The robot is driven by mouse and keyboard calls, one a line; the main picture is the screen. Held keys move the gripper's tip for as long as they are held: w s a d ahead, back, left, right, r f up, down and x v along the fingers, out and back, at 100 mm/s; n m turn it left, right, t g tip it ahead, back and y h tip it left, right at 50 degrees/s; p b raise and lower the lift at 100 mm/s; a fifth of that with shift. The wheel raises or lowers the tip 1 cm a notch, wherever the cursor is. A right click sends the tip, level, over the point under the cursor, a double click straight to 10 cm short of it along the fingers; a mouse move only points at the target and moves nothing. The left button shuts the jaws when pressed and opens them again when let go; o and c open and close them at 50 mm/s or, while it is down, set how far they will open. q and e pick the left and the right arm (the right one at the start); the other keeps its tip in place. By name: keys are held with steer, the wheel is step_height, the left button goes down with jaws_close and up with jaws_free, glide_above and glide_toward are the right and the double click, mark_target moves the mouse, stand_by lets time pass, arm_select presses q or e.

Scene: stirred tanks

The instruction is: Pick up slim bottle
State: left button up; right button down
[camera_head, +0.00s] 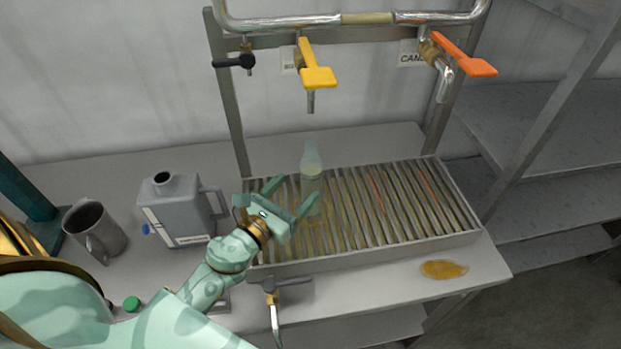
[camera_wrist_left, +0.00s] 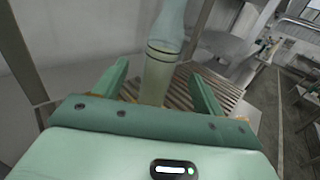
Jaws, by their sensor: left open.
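The slim bottle (camera_head: 312,178) is a pale green, translucent bottle with a narrow neck. It stands upright on the slatted drip grate (camera_head: 400,236) in the head view. My left gripper (camera_head: 292,194) is open, with its two fingers pointing toward the bottle from the front left. In the left wrist view the bottle (camera_wrist_left: 162,55) rises between the spread fingers (camera_wrist_left: 160,80). I cannot tell whether either finger touches it. The bottle's base is partly hidden by the gripper. My right gripper is not in view.
A grey jug (camera_head: 180,212) and a metal mug (camera_head: 95,232) stand left of the grate. Yellow (camera_head: 316,72), orange (camera_head: 465,58) and black (camera_head: 234,61) tap handles hang above. A tap (camera_head: 272,300) is at the front edge. An amber puddle (camera_head: 444,269) lies front right.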

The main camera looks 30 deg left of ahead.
mark_target(305, 181)
arm_select(q)
steer(key=w, duration=0.3)
steer(key=shift+w+d, duration=0.15)
steer(key=shift+d, duration=0.15)
steer(key=w, duration=0.3)
steer(key=w+p, duration=0.1)
steer(key=w, duration=0.1)
steer(key=shift+w+d, duration=0.1)
steer(key=shift+d, duration=0.3)
steer(key=c, duration=1.3)
steer(key=shift+r, duration=0.1)
